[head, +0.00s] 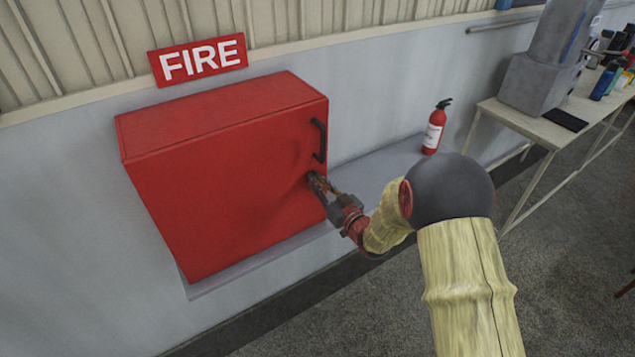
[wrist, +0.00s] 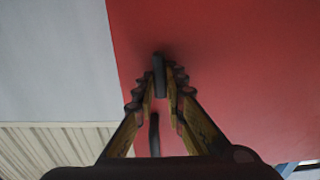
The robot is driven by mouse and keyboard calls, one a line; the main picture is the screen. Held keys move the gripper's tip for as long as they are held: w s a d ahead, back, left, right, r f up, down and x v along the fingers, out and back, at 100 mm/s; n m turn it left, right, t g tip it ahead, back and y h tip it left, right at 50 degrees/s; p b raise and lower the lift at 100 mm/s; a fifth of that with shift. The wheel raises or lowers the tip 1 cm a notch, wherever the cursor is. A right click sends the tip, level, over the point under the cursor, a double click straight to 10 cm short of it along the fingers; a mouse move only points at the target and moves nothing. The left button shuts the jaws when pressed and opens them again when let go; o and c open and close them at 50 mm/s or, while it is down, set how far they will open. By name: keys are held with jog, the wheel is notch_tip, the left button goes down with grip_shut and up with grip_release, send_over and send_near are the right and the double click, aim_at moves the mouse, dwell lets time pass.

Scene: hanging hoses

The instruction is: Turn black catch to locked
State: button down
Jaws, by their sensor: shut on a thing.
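A red fire cabinet (head: 235,180) hangs on the wall, its door closed. A black curved handle (head: 320,140) is near the door's right edge. The black catch (wrist: 159,73) shows in the wrist view as a dark upright bar on the red door. My gripper (head: 314,178) is at the door below the handle. In the wrist view, my gripper (wrist: 161,80) is shut on the black catch, with a finger on each side of it. In the head view my fingers hide the catch. The handle also shows between my fingers in the wrist view (wrist: 154,135).
A red FIRE sign (head: 198,60) is above the cabinet. A fire extinguisher (head: 435,128) stands on the ledge (head: 375,165) to the right. A table (head: 535,125) with several items is at the far right. The floor in front is clear.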

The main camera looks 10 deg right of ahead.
jog(key=shift+m, duration=0.3)
jog(key=m+p, duration=0.1)
jog(key=m, duration=0.4)
jog(key=m+p, duration=0.1)
jog(key=m, duration=0.5)
jog(key=m+p, duration=0.1)
jog(key=m, duration=0.5)
jog(key=shift+w+d+f, duration=0.1)
jog(key=shift+d+f, duration=0.2)
jog(key=shift+m+p, duration=0.3)
jog(key=c, duration=1.8)
grip_release()
jog(key=shift+c, duration=0.2)
jog(key=v, duration=1.2)
